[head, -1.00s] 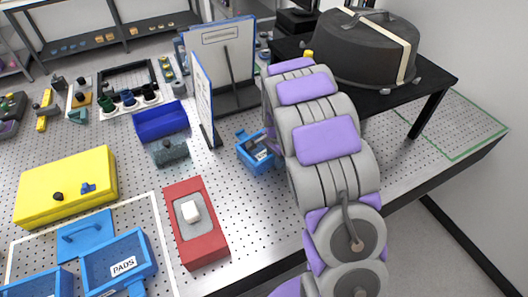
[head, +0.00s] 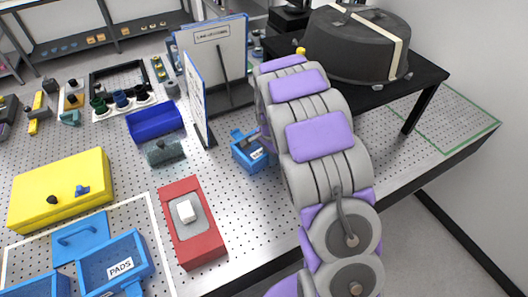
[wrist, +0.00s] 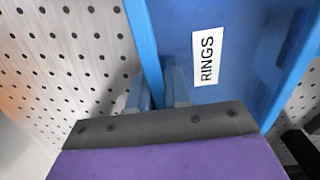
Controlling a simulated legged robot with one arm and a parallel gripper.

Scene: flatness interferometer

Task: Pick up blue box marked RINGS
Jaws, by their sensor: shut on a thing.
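The blue box marked RINGS (head: 243,153) is an open box on the perforated table, right of the white panels, partly hidden by my arm in the head view. In the wrist view the box (wrist: 235,95) fills the right side, and its white RINGS label (wrist: 207,57) is readable. My gripper (wrist: 157,88) has one finger on each side of the box's left wall and is shut on it. In the head view my gripper is mostly hidden behind my arm. I cannot tell whether the box is clear of the table.
White panels (head: 218,65) stand close behind and left of the box. A black case (head: 350,45) sits on a dark table at the back right. A red block (head: 205,250), a yellow case (head: 60,190) and a blue PADS box (head: 135,250) lie left. Bare table lies between the red block and box.

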